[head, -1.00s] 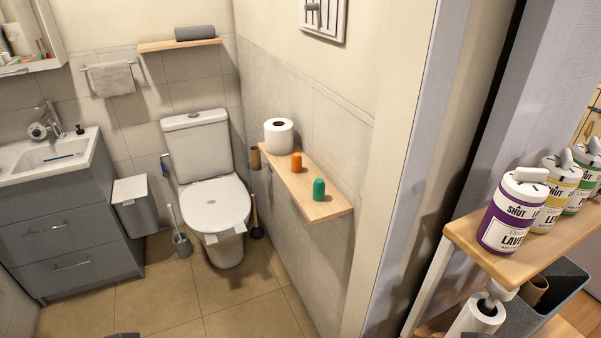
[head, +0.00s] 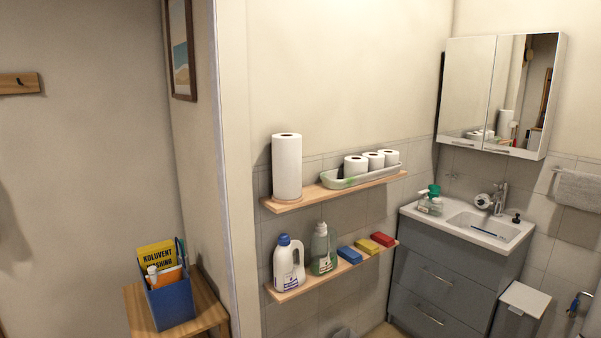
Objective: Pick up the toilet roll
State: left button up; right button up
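Several white toilet rolls stand in a pale shallow tray (head: 336,181) on the upper wooden wall shelf. The nearest toilet roll (head: 355,167) is at the left end of the row, with another roll (head: 374,161) and a third roll (head: 389,157) to its right. A taller white paper roll (head: 287,168) stands upright on the same shelf, left of the tray. Neither of my grippers is in view.
The lower shelf (head: 290,294) holds a white bottle (head: 289,264), a green bottle (head: 323,250) and coloured sponges. A wall edge (head: 236,170) juts out left of the shelves. A grey sink cabinet (head: 440,270) stands right. A blue box (head: 170,304) sits on a wooden stool.

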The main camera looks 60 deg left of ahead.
aim_at(354, 167)
jog(key=u, duration=2.1)
jog(key=i+l+u, duration=0.15)
jog(key=u, duration=0.35)
jog(key=i+l+u, duration=0.1)
jog(key=u, duration=0.35)
jog(key=l+u, duration=0.25)
jog(key=u, duration=0.25)
jog(key=i+l+u, duration=0.1)
jog(key=l+u, duration=0.2)
jog(key=u, duration=0.15)
